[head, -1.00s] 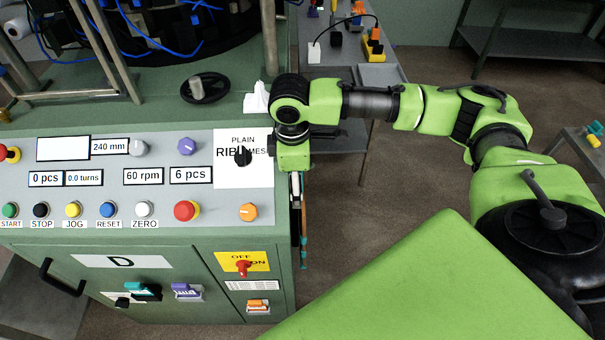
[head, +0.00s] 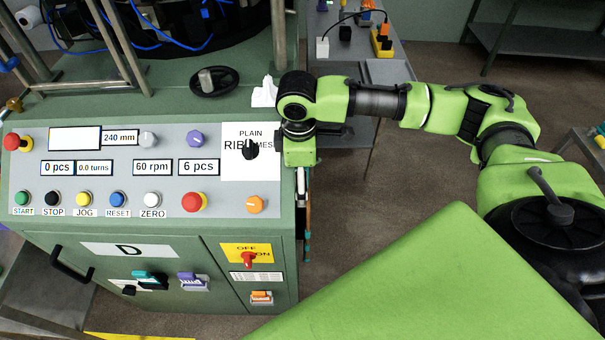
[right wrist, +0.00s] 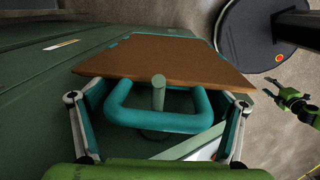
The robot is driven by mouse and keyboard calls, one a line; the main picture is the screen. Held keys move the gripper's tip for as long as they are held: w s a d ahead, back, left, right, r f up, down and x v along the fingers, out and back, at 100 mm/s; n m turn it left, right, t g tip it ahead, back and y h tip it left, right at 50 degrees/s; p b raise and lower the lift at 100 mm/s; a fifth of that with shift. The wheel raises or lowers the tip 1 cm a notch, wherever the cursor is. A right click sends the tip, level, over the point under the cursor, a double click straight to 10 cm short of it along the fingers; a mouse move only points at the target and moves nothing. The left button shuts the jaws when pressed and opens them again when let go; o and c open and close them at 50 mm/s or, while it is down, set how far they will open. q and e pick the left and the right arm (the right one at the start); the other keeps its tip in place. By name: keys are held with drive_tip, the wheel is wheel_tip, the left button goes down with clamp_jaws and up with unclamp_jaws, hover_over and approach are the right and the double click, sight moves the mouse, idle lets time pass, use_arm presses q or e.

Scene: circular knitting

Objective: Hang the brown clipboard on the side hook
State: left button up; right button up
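The brown clipboard (right wrist: 180,60) fills the upper middle of the right wrist view, with a teal loop (right wrist: 160,122) at its near end. A grey-green side hook (right wrist: 158,92) has its upright tip inside the loop, by the board. My right gripper (right wrist: 158,101) has its fingers spread on both sides of the loop, with gaps showing. In the head view, the clipboard (head: 307,215) shows as a thin edge beside the machine's right side, below my right gripper (head: 301,182). A small green and black arm part at the wrist view's right may be my left gripper (right wrist: 274,89).
The green machine (head: 215,285) with its control panel (head: 110,180) stands directly left of the clipboard. A grey side table (head: 385,72) with small items is behind my right arm. Brown floor (head: 400,185) lies open to the right of the machine.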

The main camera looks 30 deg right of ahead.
drive_tip(key=shift+s+f, duration=0.15)
drive_tip(key=shift+f, duration=0.05)
wheel_tip(320, 180, up, 12)
drive_tip(key=a, duration=0.1)
drive_tip(key=shift+s+r, duration=0.15)
drive_tip(key=shift+s, duration=0.2)
